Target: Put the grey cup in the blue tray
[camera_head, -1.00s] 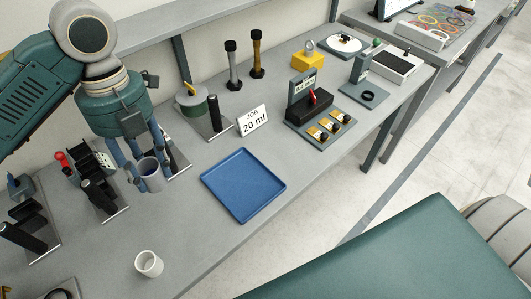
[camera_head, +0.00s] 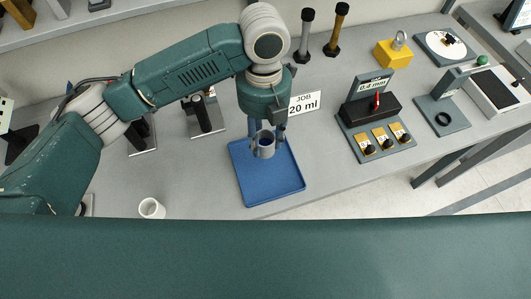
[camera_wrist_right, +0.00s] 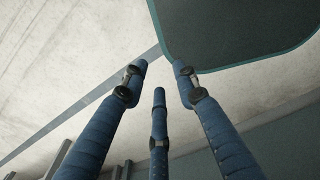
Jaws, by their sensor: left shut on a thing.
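The grey cup (camera_head: 264,148) is upright between the fingers of my left gripper (camera_head: 263,142), which is shut on it. Its inside looks dark blue. The cup is over the back half of the blue tray (camera_head: 275,186) in the head view; I cannot tell whether it touches the tray floor. The rest of the tray is empty. My right gripper (camera_wrist_right: 160,78) shows in the right wrist view with its three blue fingers spread and nothing between them.
A white cup (camera_head: 151,208) stands on the bench left of the tray. A "JOB 20 ml" sign (camera_head: 304,103) stands just behind the tray. A dark device with a red part (camera_head: 370,108) is to the right. Bare bench lies between the tray and the white cup.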

